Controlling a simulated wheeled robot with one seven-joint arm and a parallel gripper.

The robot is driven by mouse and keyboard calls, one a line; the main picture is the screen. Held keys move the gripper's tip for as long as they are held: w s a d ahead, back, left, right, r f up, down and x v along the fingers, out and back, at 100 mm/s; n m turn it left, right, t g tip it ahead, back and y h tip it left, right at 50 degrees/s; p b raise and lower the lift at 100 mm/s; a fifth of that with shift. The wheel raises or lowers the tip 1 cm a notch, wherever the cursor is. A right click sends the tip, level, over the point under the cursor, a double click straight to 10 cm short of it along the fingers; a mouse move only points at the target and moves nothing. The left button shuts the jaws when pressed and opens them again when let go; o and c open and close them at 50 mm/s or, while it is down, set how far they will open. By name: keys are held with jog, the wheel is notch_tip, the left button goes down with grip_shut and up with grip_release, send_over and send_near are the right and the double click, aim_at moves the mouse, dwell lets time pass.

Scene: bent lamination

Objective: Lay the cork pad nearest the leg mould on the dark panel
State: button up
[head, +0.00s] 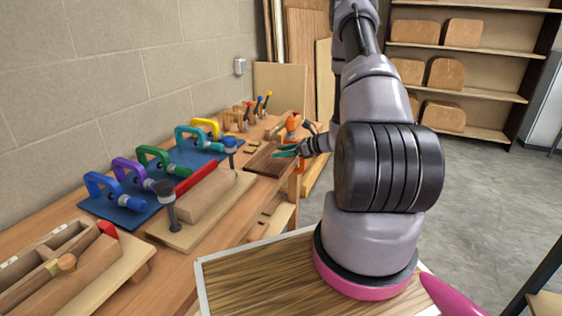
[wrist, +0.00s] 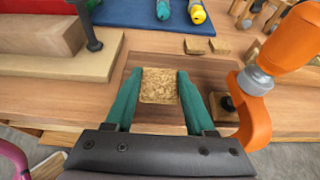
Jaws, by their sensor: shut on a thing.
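My gripper (wrist: 159,78) has teal fingers shut on a square, speckled cork pad (wrist: 159,88). The dark panel (wrist: 213,72) lies on the bench beneath the pad; it also shows in the head view (head: 268,161). I cannot tell whether the pad touches the panel. In the head view my gripper (head: 285,151) is over the panel, and the pad is too small to make out. The leg mould (wrist: 45,30), a wooden block with a red strip on a pale board, is left of the panel; it also shows in the head view (head: 205,192).
An orange clamp (wrist: 262,95) stands close to the right of my gripper. Two small tan pads (wrist: 195,46) (wrist: 220,46) lie behind the panel. A blue mat (head: 125,208) with several coloured clamps is along the wall. A wooden tray (head: 45,265) is at the near left.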

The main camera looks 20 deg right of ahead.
aim_at(281, 166)
jog(key=shift+f, duration=1.9)
jog(key=shift+f, duration=0.1)
jog(key=o, duration=1.3)
